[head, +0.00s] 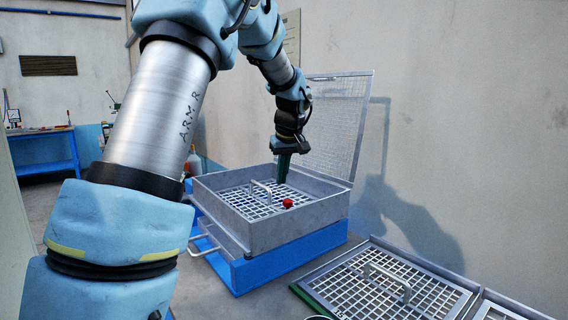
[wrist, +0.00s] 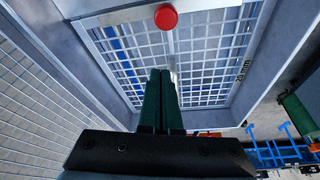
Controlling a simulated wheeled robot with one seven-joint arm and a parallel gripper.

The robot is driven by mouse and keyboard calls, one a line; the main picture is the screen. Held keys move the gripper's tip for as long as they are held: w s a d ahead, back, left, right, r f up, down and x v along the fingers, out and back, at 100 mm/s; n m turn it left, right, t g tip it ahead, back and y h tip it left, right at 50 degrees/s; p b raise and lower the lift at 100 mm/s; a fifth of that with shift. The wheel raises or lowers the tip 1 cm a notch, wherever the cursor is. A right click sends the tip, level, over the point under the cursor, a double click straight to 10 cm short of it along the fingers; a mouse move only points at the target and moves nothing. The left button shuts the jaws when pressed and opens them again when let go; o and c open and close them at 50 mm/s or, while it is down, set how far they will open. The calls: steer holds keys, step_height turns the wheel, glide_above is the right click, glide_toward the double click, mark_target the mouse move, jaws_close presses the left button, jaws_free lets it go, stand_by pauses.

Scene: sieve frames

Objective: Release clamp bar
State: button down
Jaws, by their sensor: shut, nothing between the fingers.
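A metal sieve box (head: 320,212) stands open with its mesh lid (head: 340,125) tipped up at the back. Inside lies a mesh sieve frame (head: 232,203) with a grey handle (head: 262,188). A red knob (head: 288,203) sits over the mesh near the front wall; it also shows at the top of the wrist view (wrist: 166,17). A thin grey bar (wrist: 170,45), likely the clamp bar, runs from the knob toward my fingertips. My gripper (head: 281,181) points down into the box with its green fingers (wrist: 160,72) together and empty. Whether the tips touch the bar is unclear.
The box rests on a blue base (head: 290,262); a grey handle (head: 205,240) projects at the left. Another sieve frame with a handle (head: 388,280) lies on the bench at right. A wall stands behind.

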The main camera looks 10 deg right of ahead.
steer(key=s+f, duration=0.1)
steer(key=f+p, duration=0.1)
steer(key=s+f+p, duration=0.1)
steer(key=f, duration=0.1)
steer(key=shift+s+d, duration=0.2)
steer(key=shift+s, duration=0.1)
